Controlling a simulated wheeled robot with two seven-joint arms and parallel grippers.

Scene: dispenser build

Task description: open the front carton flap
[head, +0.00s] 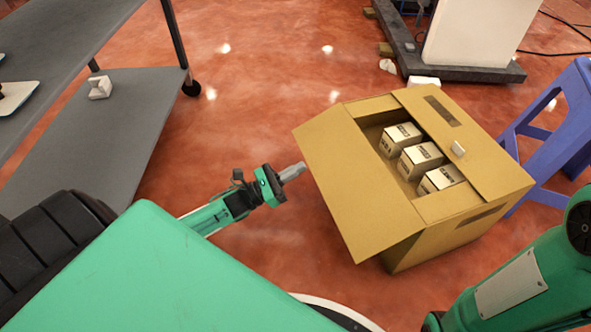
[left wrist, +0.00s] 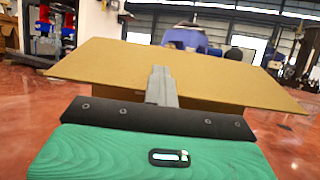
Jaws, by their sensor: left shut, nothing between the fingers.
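The carton (head: 420,239) is a brown cardboard box at the right of the head view. Its front flap (head: 360,190), on the side facing my left arm, is swung outward and slopes down. Its far flap (head: 455,127) lies across part of the top. Several small boxes (head: 416,158) show inside. My left gripper (head: 301,168) is shut and empty, just left of the front flap. In the left wrist view, the shut fingers (left wrist: 160,84) point at the broad flap (left wrist: 105,68); I cannot tell whether they touch it. My right gripper is out of view.
A grey two-level cart (head: 110,125) stands at the left. A purple stool (head: 560,125) stands close to the carton's right side. A dark platform with a white block (head: 470,35) is at the back. Open red floor lies between cart and carton.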

